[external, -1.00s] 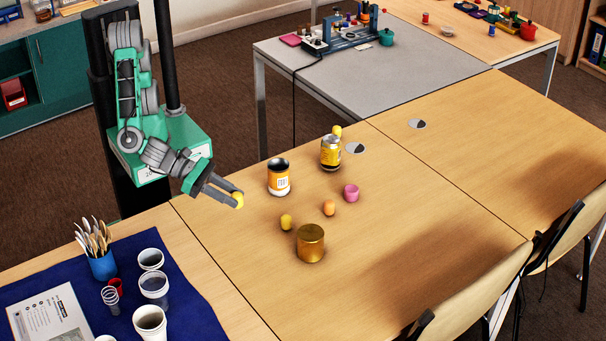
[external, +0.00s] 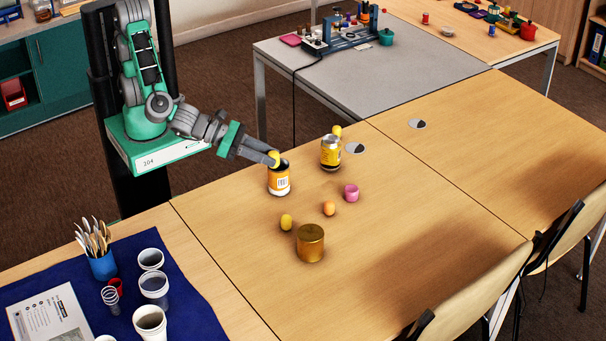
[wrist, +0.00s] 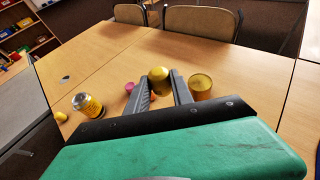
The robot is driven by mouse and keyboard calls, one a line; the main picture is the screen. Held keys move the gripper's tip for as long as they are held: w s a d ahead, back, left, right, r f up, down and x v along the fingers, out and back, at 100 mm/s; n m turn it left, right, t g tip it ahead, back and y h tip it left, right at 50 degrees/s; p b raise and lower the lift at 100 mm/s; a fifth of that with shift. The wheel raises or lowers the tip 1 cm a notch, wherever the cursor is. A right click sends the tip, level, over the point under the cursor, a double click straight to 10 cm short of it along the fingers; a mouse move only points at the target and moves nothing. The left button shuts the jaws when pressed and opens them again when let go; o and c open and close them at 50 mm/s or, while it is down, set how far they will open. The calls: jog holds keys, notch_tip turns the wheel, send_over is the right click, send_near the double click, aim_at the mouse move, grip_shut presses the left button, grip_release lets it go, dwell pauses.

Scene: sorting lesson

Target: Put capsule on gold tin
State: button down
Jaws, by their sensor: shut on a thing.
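My gripper (external: 272,159) is shut on a rounded yellow piece, which I take as the capsule (external: 274,156). In the wrist view the capsule (wrist: 159,74) sits between the two fingertips. In the external view the gripper is raised and overlaps the rim of the orange-labelled can (external: 279,183); I cannot tell the gap. The gold tin (external: 310,244) stands upright on the table, nearer the camera and right of the gripper, with a bare flat top. In the wrist view the gold tin (wrist: 201,84) is just right of the right finger.
A yellow piece (external: 286,222), an orange egg-shaped piece (external: 329,208) and a pink cup (external: 351,193) lie near the tin. A yellow-labelled can (external: 331,153) stands farther back, another yellow piece (external: 337,131) behind it. The table's right side is clear.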

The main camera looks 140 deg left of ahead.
jog(key=w+d+m+t, duration=0.1)
jog(key=w+d, duration=0.1)
jog(key=h, duration=0.1)
send_over(304, 231)
jog(key=shift+m, duration=0.3)
notch_tip(304, 231, down, 10)
jog(key=shift+r, duration=0.2)
notch_tip(304, 231, down, 3)
jog(key=shift+w+r+p, duration=0.1)
jog(key=shift+r+p, duration=0.05)
jog(key=shift+p, duration=0.35)
jog(key=shift+f, duration=0.3)
jog(key=shift+f, duration=0.1)
jog(key=shift+f, duration=0.15)
jog(key=c, duration=1.1)
grip_release()
